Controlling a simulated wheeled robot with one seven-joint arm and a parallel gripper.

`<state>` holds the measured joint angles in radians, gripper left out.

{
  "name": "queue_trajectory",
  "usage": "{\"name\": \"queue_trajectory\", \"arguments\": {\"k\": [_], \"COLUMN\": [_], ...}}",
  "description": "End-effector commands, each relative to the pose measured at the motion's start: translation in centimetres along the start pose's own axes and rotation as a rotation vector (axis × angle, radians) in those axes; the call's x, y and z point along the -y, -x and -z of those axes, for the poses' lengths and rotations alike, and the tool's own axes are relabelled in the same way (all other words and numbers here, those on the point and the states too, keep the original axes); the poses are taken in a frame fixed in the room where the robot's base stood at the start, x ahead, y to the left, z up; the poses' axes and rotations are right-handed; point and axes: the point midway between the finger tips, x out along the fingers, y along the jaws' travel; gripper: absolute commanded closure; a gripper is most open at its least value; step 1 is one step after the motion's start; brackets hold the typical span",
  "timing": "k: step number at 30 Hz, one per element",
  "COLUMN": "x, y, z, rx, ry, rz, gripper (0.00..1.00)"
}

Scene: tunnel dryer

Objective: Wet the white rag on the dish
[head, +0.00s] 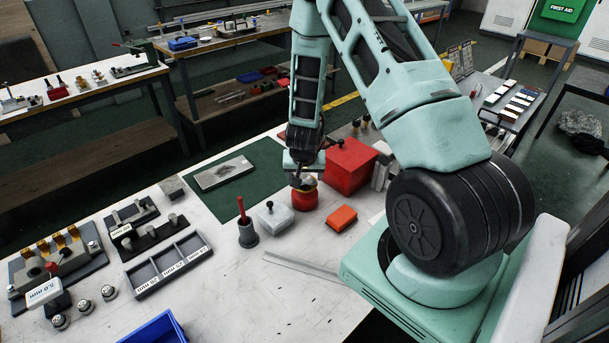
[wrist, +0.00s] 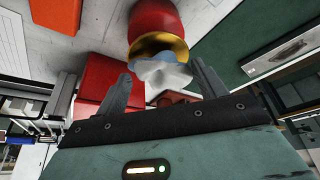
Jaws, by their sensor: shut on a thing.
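A red can (head: 305,199) with a brass-yellow dish on top stands on the white table, in front of a red box. In the wrist view the can (wrist: 150,18) is at the top, and its brass dish (wrist: 152,45) is just beyond my fingertips. The white rag (wrist: 165,76) is a crumpled white piece between my fingers, at the dish; whether it touches the dish I cannot tell. My gripper (wrist: 162,73) is shut on the rag. In the head view my gripper (head: 303,180) is right above the can, and the rag is mostly hidden.
The red box (head: 350,168) with a black knob is close behind the can. An orange block (head: 341,218), a pale block (head: 275,217) with a knob and a dark cup (head: 247,233) holding a red stick stand in front. A green mat (head: 262,157) lies left.

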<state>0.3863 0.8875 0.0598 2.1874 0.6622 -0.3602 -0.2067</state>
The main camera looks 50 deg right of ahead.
Motion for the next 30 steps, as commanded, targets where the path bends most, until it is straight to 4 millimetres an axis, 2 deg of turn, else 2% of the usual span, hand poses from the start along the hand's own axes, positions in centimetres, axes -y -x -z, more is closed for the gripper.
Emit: {"name": "queue_trajectory", "arguments": {"k": [1, 18, 30], "x": [0.0, 0.0, 0.0], "y": [0.7, 4.7, 4.8], "z": [0.3, 2.0, 2.0], "rx": [-0.001, -0.001, -0.001], "ry": [0.001, -0.001, -0.001], "rz": [0.000, 0.000, 0.000], "gripper": [0.48, 0.48, 0.48]}}
